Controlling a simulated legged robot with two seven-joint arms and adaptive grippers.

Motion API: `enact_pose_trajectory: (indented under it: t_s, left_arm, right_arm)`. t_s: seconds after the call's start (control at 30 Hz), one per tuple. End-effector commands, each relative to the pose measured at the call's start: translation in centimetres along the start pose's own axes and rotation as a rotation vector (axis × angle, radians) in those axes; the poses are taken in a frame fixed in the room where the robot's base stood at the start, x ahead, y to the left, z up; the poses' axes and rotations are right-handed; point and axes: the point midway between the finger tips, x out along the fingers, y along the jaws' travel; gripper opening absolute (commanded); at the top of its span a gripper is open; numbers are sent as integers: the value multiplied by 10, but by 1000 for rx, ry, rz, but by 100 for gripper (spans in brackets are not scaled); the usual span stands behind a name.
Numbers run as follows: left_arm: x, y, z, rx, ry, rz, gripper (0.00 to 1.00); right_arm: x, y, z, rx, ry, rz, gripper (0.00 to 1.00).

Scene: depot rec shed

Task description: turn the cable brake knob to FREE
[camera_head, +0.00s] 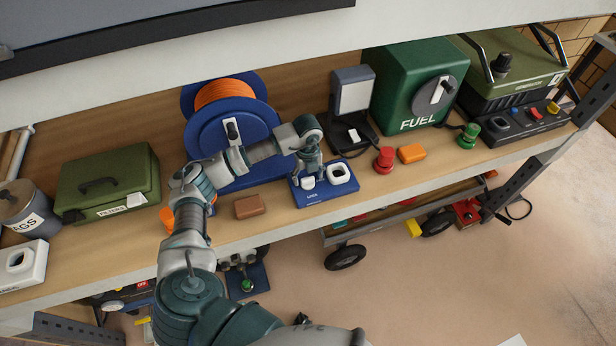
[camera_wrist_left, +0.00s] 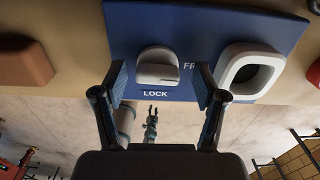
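The brake knob is a pale grey rounded knob with a raised bar, on a blue plate (camera_head: 322,193) at the shelf's front edge. In the left wrist view the knob (camera_wrist_left: 157,66) sits just above the word LOCK on the plate (camera_wrist_left: 195,25). Letters "FR" show to its right; the rest of that word is hidden by a finger. My left gripper (camera_head: 309,174) is open over the plate. Its fingers (camera_wrist_left: 160,85) stand apart on either side of the knob, with gaps. A small pronged shape, apparently my right gripper (camera_wrist_left: 151,120), shows far below; its opening is unclear.
A white square ring (camera_head: 342,166) stands on the plate right of the knob. A blue cable reel (camera_head: 261,112) with orange cable is behind my arm. A brown block (camera_head: 249,207) lies left; a red knob (camera_head: 384,160) and orange block (camera_head: 411,153) lie right.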

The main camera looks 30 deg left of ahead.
Motion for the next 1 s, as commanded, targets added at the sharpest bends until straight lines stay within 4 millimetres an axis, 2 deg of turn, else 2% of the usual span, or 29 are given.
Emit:
enact_pose_trajectory:
  t_s: [0.23, 0.37, 0.8, 1.0]
  left_arm:
    - [1, 2, -2, 3, 3, 4, 73]
    - [-7, 1, -2, 3, 3, 3, 73]
    - [-96, -1, 2, 3, 3, 0, 73]
    - [-114, 0, 2, 3, 6, 4, 73]
  right_arm:
    - [0, 4, 1, -3, -1, 5, 40]
    - [0, 5, 2, -3, 0, 5, 40]
    - [0, 3, 1, -2, 0, 3, 40]
    - [0, 2, 1, -1, 0, 3, 40]
